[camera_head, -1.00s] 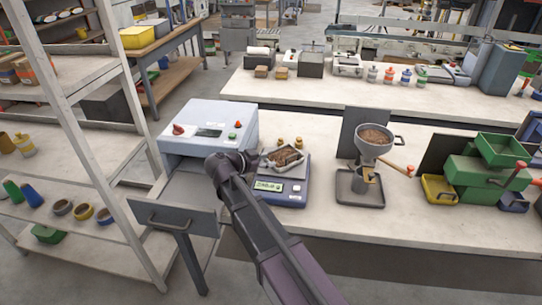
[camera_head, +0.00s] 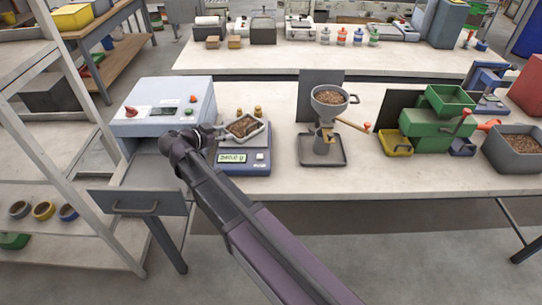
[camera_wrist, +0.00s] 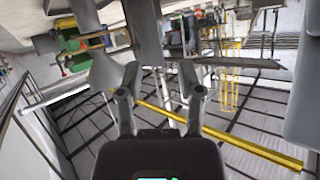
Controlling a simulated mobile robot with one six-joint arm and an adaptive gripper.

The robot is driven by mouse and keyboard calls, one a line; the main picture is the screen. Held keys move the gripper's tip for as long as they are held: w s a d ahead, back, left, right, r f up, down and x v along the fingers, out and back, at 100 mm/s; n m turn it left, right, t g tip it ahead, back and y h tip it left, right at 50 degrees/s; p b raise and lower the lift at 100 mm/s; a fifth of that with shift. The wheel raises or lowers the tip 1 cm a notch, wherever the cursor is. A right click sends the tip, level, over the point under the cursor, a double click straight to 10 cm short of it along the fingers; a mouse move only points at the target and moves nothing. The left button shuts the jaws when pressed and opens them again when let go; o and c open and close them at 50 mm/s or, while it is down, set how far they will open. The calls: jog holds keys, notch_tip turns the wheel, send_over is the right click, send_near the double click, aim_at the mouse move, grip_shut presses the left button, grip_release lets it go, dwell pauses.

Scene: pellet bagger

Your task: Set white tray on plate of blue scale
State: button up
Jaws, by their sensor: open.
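The white tray (camera_head: 262,134), holding brown pellets, sits on top of the blue scale (camera_head: 259,168) in the head view. The scale's green display is lit. My gripper (camera_head: 216,131) is at the tray's left edge, partly hidden by my own arm; whether it touches the tray I cannot tell. In the wrist view my gripper (camera_wrist: 159,78) shows its two fingers apart with nothing clearly between them. The tray and scale cannot be made out surely in the wrist view.
A grey box machine (camera_head: 165,105) stands left of the scale, above an open drawer (camera_head: 137,202). Small brass weights (camera_head: 258,111) stand behind the tray. A hopper stand (camera_head: 322,150) is to the right, then a green machine (camera_head: 435,128). Bench between is clear.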

jog(key=shift+d, duration=0.1)
